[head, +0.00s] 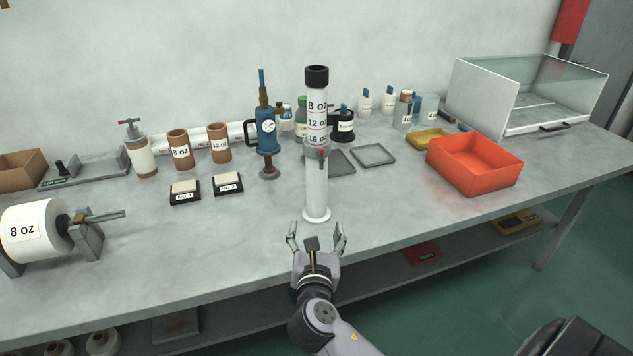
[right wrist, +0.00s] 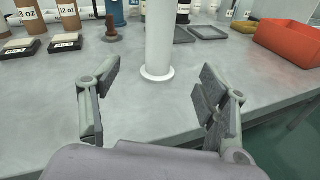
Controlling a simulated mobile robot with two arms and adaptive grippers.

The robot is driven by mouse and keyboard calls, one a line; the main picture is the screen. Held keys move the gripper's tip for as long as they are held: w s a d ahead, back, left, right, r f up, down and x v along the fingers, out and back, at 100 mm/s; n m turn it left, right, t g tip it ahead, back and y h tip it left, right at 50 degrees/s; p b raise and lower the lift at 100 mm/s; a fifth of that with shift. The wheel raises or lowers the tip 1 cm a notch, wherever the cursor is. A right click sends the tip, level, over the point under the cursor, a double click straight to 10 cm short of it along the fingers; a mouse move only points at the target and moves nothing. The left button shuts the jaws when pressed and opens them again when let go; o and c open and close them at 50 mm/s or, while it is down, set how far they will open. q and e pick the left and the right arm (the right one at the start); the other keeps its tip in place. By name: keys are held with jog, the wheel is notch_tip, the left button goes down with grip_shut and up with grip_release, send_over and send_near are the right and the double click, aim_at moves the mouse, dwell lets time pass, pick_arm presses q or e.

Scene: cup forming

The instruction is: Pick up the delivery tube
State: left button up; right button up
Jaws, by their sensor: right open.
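A tall white upright tube marked 8 oz, 12 oz and 16 oz (head: 317,110), with a black cap, stands on a white post with a round foot near the front of the bench; it looks like the delivery tube. My right gripper (head: 316,236) is open and empty just in front of the foot, at the bench's front edge. In the right wrist view, the white post (right wrist: 159,40) stands between and beyond the open fingers of my right gripper (right wrist: 161,82), not touched. The marked upper part is out of that view. My left gripper is not in view.
An orange bin (head: 474,163) and a glass-sided case (head: 540,95) stand to the right. A blue hand pump (head: 266,130) and two black-based blocks (head: 228,184) are left of the tube. A label roll (head: 35,230) sits far left. The bench around the foot is clear.

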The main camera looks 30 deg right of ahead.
aim_at(317, 182)
jog(key=w+d+r, duration=0.1)
jog(key=w+d, duration=0.1)
jog(key=w, duration=0.1)
jog(key=w+d+r+n, duration=0.1)
jog(key=w+d, duration=0.1)
jog(key=w, duration=0.1)
jog(key=w+d+r+n+p, duration=0.1)
jog(key=w+d, duration=0.1)
jog(key=w, duration=0.2)
jog(key=shift+t+h, duration=0.4)
jog(key=shift+f+p+x, duration=0.2)
jog(key=shift+f+x, duration=0.05)
jog(key=shift+x, duration=1.35)
jog(key=shift+f+p+x, duration=0.15)
jog(key=shift+f+x, duration=0.05)
jog(key=shift+x, duration=1.35)
jog(key=shift+s+d, duration=0.15)
jog(key=shift+r, duration=0.1)
jog(key=shift+c, duration=0.5)
grip_shut()
jog(key=shift+r, duration=0.1)
